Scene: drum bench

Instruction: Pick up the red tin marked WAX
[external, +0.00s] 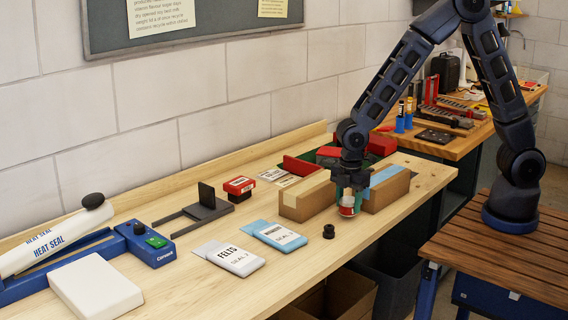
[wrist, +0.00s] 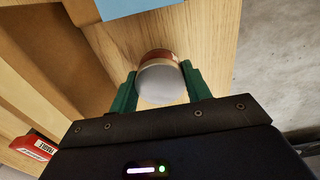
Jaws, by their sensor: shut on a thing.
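A small round tin (external: 347,206) with red and white on it is between the fingers of my gripper (external: 348,194), near the front edge of the bench. In the wrist view the tin (wrist: 161,82) shows a pale grey round end and a reddish-brown side. The two green fingers of my gripper (wrist: 160,92) are shut on it from either side. I cannot read a WAX mark on it, and I cannot tell whether it touches the bench.
Cardboard boxes (external: 308,198) stand close beside my gripper. A small black round part (external: 328,231), a blue packet (external: 274,235) and a white FELTS packet (external: 229,257) lie nearer. A red stamp-like block (external: 238,186) and a heat sealer (external: 55,255) are left. The bench (external: 340,262) is clear in front.

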